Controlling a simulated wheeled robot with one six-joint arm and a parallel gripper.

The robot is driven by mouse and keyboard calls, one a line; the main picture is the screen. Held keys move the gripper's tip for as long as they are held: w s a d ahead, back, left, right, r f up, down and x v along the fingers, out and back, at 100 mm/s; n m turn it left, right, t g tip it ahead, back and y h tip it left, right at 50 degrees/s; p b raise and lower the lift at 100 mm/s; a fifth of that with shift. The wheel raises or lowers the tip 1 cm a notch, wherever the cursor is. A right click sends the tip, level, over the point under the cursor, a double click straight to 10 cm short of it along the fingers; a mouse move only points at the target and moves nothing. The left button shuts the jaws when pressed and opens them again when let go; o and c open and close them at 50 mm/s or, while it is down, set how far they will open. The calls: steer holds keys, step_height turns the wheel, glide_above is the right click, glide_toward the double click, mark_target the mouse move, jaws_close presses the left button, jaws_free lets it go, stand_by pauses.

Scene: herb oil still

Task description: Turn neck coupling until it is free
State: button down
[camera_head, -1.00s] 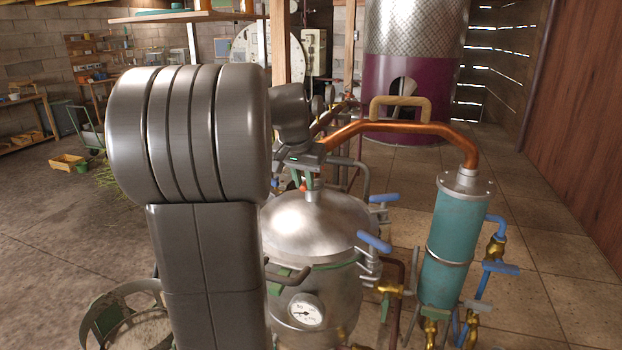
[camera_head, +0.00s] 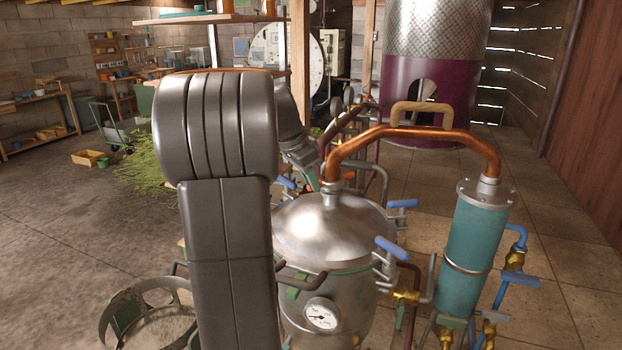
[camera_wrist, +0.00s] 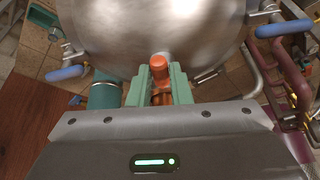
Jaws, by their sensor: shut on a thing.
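The still pot (camera_head: 330,232) has a domed steel lid, with a short neck (camera_head: 331,188) at its top. A curved copper pipe (camera_head: 415,132) runs from the neck to the teal condenser (camera_head: 472,240). My gripper (camera_head: 313,177) is beside the neck, on its left in the head view, partly hidden by my arm. In the wrist view the green fingers of my gripper (camera_wrist: 160,82) are closed around an orange grip of the neck coupling (camera_wrist: 159,66), over the shiny lid. The rest of the coupling is mostly hidden.
Blue valve handles (camera_head: 392,248) stick out right of the pot, close to the lid. A pressure gauge (camera_head: 321,315) is on the pot's front. Cut green herbs (camera_head: 145,160) lie on the floor at the left. A purple vessel (camera_head: 428,100) stands behind.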

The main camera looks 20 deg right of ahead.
steer(key=shift+w+r, duration=0.1)
stand_by(0.3)
steer(key=c, duration=1.6)
jaws_free()
steer(key=shift+o, duration=1.3)
steer(key=shift+w+a, duration=0.1)
steer(key=shift+w, duration=0.05)
steer(key=v, duration=1.3)
steer(key=shift+a+r+b, duration=0.15)
steer(key=shift+r+b, duration=0.1)
steer(key=shift+b, duration=0.1)
steer(key=shift+f, duration=0.15)
